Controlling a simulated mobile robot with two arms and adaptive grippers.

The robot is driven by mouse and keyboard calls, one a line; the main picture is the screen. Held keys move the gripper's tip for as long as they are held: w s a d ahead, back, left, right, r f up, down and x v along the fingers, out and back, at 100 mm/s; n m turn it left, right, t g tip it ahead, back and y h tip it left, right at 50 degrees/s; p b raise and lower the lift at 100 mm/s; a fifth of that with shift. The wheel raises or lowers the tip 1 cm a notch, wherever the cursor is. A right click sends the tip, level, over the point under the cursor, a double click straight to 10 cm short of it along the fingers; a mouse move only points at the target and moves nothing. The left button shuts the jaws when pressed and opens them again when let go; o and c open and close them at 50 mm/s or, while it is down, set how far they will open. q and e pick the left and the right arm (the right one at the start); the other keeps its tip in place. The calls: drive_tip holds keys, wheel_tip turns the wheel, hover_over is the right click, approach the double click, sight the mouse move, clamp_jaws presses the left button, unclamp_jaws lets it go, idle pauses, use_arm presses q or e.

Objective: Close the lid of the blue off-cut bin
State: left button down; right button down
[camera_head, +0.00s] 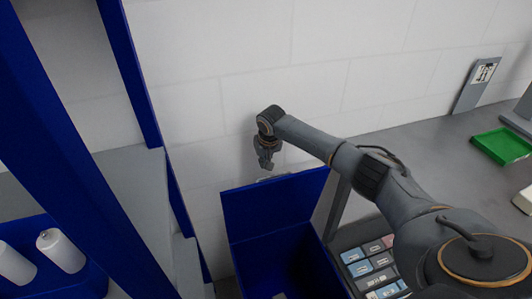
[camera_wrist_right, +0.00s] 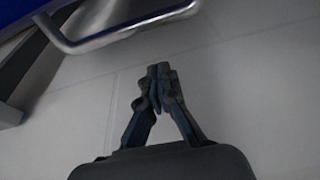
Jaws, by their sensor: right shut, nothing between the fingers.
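The blue off-cut bin (camera_head: 300,262) stands at the lower middle of the head view, with its dark inside showing. Its blue lid (camera_head: 272,205) is open and stands up at the back. A metal handle (camera_wrist_right: 120,38) shows at the top left of the right wrist view, beside a blue corner that looks like the lid. My right gripper (camera_head: 265,162) hangs just above and behind the lid's top edge. In the right wrist view its fingers (camera_wrist_right: 159,85) are together and empty, apart from the handle. My left gripper is out of view.
A blue-framed rack with white rolls (camera_head: 62,250) stands at the left. A panel of several coloured keys (camera_head: 372,265) is right of the bin. A grey bench (camera_head: 430,150) with a green tray (camera_head: 502,146) is further right. A pale wall (camera_head: 225,60) is behind.

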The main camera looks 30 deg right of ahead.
drive_tip(key=s, duration=0.1)
drive_tip(key=s+p, duration=0.1)
drive_tip(key=s+a+p, duration=0.1)
drive_tip(key=s, duration=0.1)
drive_tip(key=shift+r, duration=0.25)
drive_tip(key=shift+f, duration=0.1)
